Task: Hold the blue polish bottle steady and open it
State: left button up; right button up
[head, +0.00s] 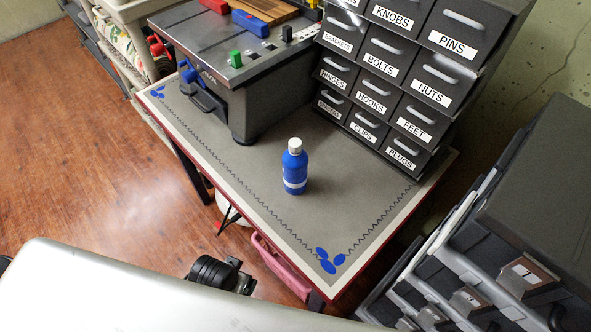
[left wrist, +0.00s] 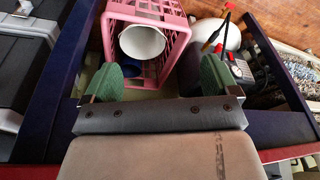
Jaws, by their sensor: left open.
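The blue polish bottle (head: 294,172) stands upright on the grey table mat in the head view. It has a white cap (head: 295,145) on top and a pale band low on its body. Nothing touches it. My left gripper (left wrist: 162,78) shows in the left wrist view with its two green fingers spread apart and nothing between them. It faces a pink crate, away from the bottle. The bottle is not in the left wrist view. My right gripper is in neither view.
The table mat (head: 240,180) is clear around the bottle. A labelled drawer cabinet (head: 385,80) stands behind it to the right, and a grey workbench unit (head: 240,85) behind to the left. The pink crate (left wrist: 180,42) holds a white container (left wrist: 142,41).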

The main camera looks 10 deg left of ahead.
aim_at(288, 170)
pick_arm(q)
jog(key=w+a+r+m+t+y, duration=0.15)
jog(key=w+r+m+t, duration=0.3)
jog(key=r, duration=0.45)
jog(key=w+a+r+m+t+y, duration=0.1)
jog(key=w+r+m+t+y, duration=0.2)
jog(key=r+m, duration=0.4)
jog(key=w+d+r+m+t+h, duration=0.1)
jog(key=w+d+m+t+h, duration=0.1)
jog(key=m, duration=0.6)
jog(key=w+d+r+m+t+h, duration=0.2)
jog(key=w+d+m+h, duration=0.2)
jog(key=m, duration=0.5)
jog(key=w+d+r+m+t+h+p, duration=0.1)
jog(key=w+d+m+h, duration=0.3)
jog(key=m, duration=0.5)
jog(key=shift+w+d+r+t, duration=0.35)
jog(key=shift+w+d+t, duration=0.2)
jog(key=shift+t, duration=0.3)
jog(key=x, duration=0.5)
jog(key=shift+w+d+f, duration=0.1)
jog(key=shift+w+f, duration=0.1)
jog(key=shift+w, duration=0.15)
jog(key=shift+s, duration=0.1)
jog(key=c, duration=1.2)
